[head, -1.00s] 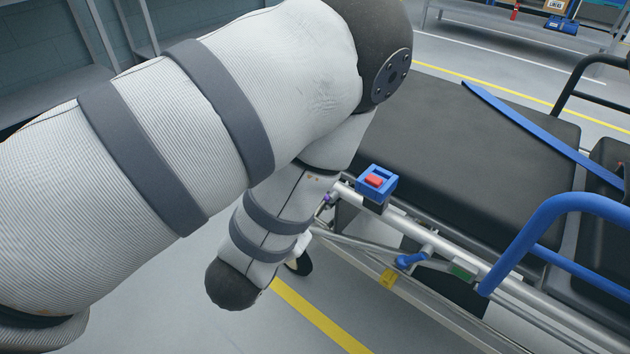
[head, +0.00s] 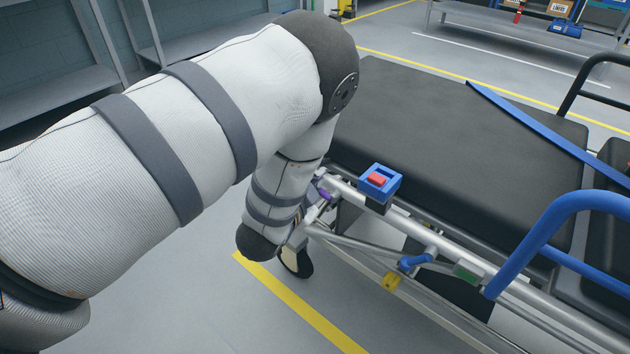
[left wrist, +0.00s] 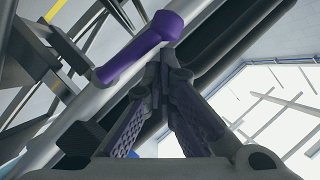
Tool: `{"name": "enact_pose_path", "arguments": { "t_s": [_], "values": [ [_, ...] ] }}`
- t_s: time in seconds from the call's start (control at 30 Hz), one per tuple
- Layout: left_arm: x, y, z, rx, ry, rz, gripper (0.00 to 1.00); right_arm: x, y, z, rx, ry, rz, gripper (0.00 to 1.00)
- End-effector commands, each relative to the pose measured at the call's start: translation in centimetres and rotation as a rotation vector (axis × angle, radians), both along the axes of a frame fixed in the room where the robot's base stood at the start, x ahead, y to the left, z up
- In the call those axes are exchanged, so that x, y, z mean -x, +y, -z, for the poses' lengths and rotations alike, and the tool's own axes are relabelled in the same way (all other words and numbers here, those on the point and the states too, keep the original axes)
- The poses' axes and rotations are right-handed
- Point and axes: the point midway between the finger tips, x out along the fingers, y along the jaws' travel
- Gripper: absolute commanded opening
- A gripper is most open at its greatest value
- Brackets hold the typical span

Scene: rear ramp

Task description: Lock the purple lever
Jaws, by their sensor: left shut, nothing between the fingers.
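The purple lever (left wrist: 140,48) shows in the left wrist view as a rod with a thicker rounded end, attached by a grey bar of the stretcher frame. In the head view only a small purple part of the lever (head: 326,194) shows, on the rail just right of my left wrist. My left gripper (left wrist: 161,68) is shut and empty, its fingertips close beside and below the lever's thick end. I cannot tell whether they touch. In the head view my left arm mostly hides the gripper. My right gripper is not in view.
A stretcher with a black mattress (head: 450,125) fills the right side. A blue side rail (head: 545,222) rises at right. The floor at lower left is clear.

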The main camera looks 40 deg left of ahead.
Motion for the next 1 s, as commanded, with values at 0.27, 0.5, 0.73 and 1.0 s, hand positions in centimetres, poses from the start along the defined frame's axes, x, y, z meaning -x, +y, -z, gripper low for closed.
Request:
{"name": "enact_pose_path", "arguments": {
  "t_s": [0.27,0.5,0.73,1.0],
  "values": [
    [0.0,0.0,-0.1,0.005,0.0,-0.001,0.0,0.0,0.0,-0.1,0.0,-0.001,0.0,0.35],
    [0.0,0.2,0.1,0.054,0.003,-0.002,0.0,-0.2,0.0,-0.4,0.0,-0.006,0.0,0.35],
    [0.0,0.4,0.2,0.09,0.007,-0.002,0.0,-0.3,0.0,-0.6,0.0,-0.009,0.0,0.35],
    [0.0,0.6,0.5,0.133,0.01,-0.001,0.0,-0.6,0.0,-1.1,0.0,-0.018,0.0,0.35]
  ]
}}
